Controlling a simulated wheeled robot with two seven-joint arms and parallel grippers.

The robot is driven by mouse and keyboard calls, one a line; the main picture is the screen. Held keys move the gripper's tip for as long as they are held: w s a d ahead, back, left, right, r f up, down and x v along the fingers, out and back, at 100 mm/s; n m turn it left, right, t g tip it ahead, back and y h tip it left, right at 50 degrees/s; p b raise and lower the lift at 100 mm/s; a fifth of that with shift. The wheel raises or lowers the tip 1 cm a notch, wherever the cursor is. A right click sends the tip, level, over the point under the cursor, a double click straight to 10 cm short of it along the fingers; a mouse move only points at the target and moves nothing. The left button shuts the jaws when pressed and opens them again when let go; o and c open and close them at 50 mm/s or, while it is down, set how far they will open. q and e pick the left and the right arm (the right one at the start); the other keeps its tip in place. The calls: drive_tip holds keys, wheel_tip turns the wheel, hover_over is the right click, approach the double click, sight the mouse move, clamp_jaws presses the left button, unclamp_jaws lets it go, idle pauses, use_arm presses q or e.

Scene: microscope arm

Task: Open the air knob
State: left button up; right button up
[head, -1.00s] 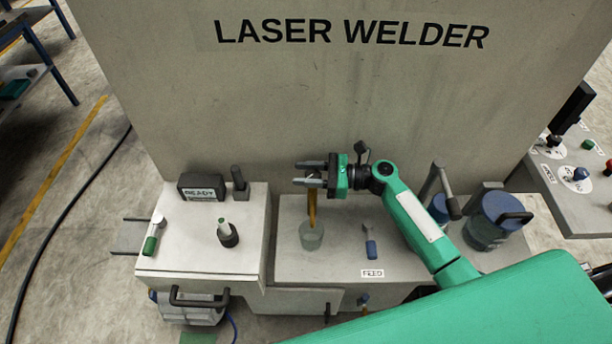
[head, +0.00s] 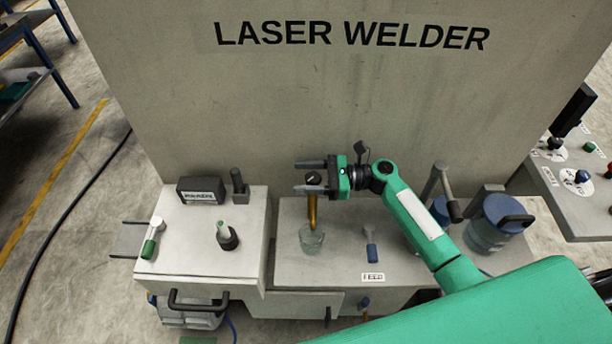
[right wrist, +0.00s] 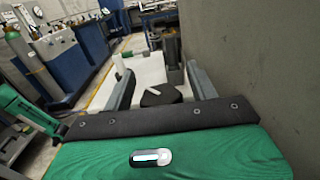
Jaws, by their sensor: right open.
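A dark, rounded knob (head: 314,178) sits at the top of a brass tube (head: 312,208), which stands over a clear glass cup. I read no air label on it. My right gripper (head: 302,176) comes in from the right, its two grey fingers apart on either side of the knob. In the right wrist view the black knob (right wrist: 160,95) lies between the open fingers (right wrist: 161,82), with visible gaps, so it is not gripped. My left gripper is not in view.
The large LASER WELDER wall (head: 350,95) stands close behind the gripper. A blue-handled lever (head: 370,245), a blue-lidded canister (head: 500,225) and a glass cup (head: 311,240) stand on the bench. A black knob (head: 226,237) and a display box (head: 202,189) are at left.

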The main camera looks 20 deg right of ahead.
drive_tip(key=shift+r, duration=0.1)
wheel_tip(320, 180, up, 20)
drive_tip(key=p, duration=1.8)
